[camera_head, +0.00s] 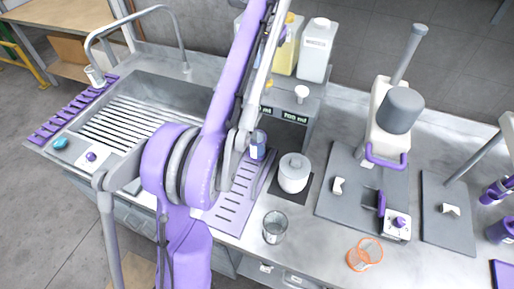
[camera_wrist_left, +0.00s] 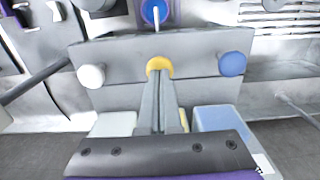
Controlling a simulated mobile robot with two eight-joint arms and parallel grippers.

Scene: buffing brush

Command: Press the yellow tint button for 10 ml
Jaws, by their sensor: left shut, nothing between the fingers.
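The yellow button (camera_wrist_left: 159,64) sits on the front of the grey dispenser (camera_wrist_left: 118,50) in the wrist view, between a white button (camera_wrist_left: 91,76) and a blue button (camera_wrist_left: 232,64). My left gripper (camera_wrist_left: 158,78) is shut and empty. Its fingertips line up with the yellow button and overlap its lower edge in the picture; I cannot tell whether they touch it. One display (camera_head: 295,116) seems to read 700 ml.
A sink (camera_head: 185,88) is left.

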